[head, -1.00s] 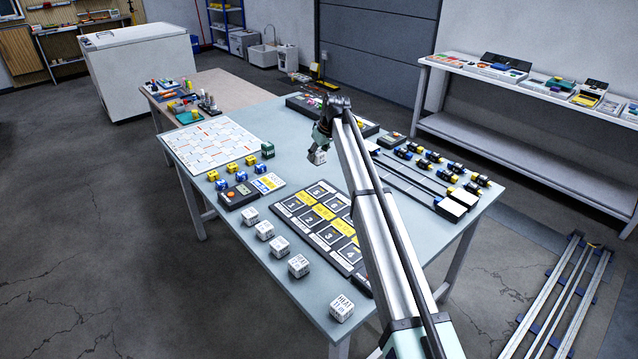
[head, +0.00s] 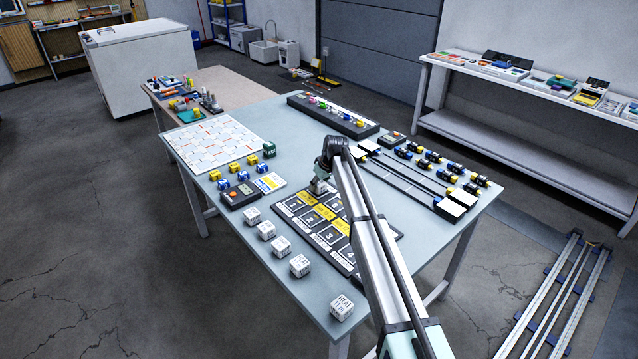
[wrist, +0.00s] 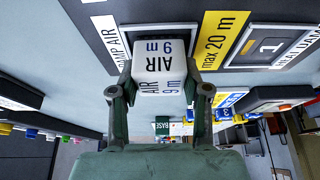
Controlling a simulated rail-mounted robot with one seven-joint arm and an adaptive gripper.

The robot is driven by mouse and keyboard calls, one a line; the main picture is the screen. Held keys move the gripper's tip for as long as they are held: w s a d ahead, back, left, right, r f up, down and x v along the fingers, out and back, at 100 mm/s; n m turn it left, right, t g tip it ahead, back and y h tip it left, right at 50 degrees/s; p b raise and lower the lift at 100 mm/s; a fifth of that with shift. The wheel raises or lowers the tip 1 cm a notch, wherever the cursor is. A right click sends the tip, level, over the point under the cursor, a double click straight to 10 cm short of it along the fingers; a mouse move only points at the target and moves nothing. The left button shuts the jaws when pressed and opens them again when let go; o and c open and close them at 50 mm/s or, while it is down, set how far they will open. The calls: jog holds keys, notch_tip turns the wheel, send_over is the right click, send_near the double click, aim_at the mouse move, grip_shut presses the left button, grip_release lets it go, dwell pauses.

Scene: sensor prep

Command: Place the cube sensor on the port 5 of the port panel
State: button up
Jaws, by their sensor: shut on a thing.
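The cube sensor (wrist: 158,68) is white with "AIR 9 m" lettering. It sits between the two fingers of my gripper (wrist: 158,92), which is shut on it. In the head view my gripper (head: 321,181) is over the far-left corner of the dark port panel (head: 308,228), in the port 5 area. The gripper and cube hide port 5 there. In the wrist view the panel (wrist: 215,72) fills the upper part, with the port marked 1 (wrist: 268,47) right of the cube. I cannot tell whether the cube touches the panel.
Several white cubes (head: 281,246) line the table's near-left side. A small dark meter (head: 238,195) and yellow and blue cubes (head: 223,184) lie left of the panel. Rails with sliders (head: 410,180) lie right. A long dark box (head: 333,113) stands behind.

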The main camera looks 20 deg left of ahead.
jog(key=shift+f, duration=0.15)
jog(key=o, duration=1.1)
jog(key=shift+o, duration=0.2)
jog(key=b+v, duration=0.2)
jog(key=v, duration=1)
jog(key=shift+r, duration=0.2)
